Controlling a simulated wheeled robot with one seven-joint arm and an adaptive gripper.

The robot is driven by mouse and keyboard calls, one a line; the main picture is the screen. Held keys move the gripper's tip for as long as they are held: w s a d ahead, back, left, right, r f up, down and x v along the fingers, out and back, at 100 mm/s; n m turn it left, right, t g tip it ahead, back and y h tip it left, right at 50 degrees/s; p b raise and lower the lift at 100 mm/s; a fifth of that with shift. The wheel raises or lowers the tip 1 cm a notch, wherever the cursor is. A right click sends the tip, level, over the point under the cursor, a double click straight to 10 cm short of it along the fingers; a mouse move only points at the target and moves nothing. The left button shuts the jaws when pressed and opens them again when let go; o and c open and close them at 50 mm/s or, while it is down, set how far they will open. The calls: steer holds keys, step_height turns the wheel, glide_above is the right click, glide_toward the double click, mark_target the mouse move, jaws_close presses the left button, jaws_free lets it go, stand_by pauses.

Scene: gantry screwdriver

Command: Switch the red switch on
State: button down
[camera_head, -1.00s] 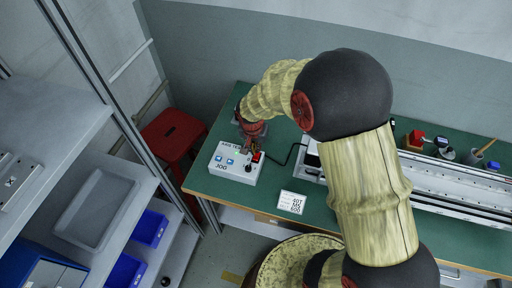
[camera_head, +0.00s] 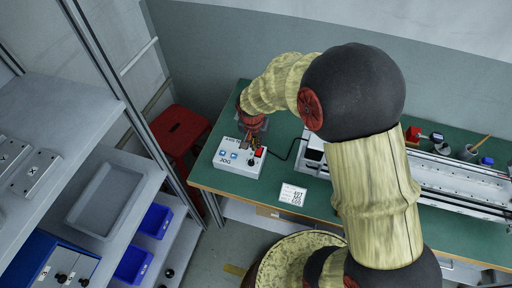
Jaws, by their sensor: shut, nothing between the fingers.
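A white control box (camera_head: 240,161) with "JOG" on its front stands on the green table near its left end. Its sloped face has two blue buttons, a dark knob and the red switch (camera_head: 259,153) at the right. My gripper (camera_head: 251,146) is shut and empty, pointing down over the back of the box, just left of and behind the red switch. Whether it touches the switch, and which way the switch is set, I cannot tell at this size.
A black cable runs from the box to a long metal rail unit (camera_head: 455,185). A red stool (camera_head: 178,130) stands left of the table. Shelves with blue bins (camera_head: 155,221) fill the left side.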

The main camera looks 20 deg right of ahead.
mark_target(259, 151)
step_height(259, 151, up, 9)
steer(key=s+a+p, duration=0.1)
steer(key=p, duration=0.1)
steer(key=shift+s+a+f, duration=0.15)
steer(key=shift+s+a, duration=0.05)
steer(key=shift+s, duration=0.15)
steer(key=b, duration=0.2)
steer(key=shift+t+h+b, duration=0.3)
steer(key=shift+d+r+t+b, duration=0.1)
steer(key=shift+r+t+b, duration=0.15)
steer(key=shift+b, duration=0.45)
steer(key=b+x, duration=0.2)
steer(key=x, duration=0.5)
steer(key=b+x, duration=0.2)
steer(key=x, duration=0.5)
steer(key=shift+d+b, duration=0.2)
steer(key=shift+b, duration=0.15)
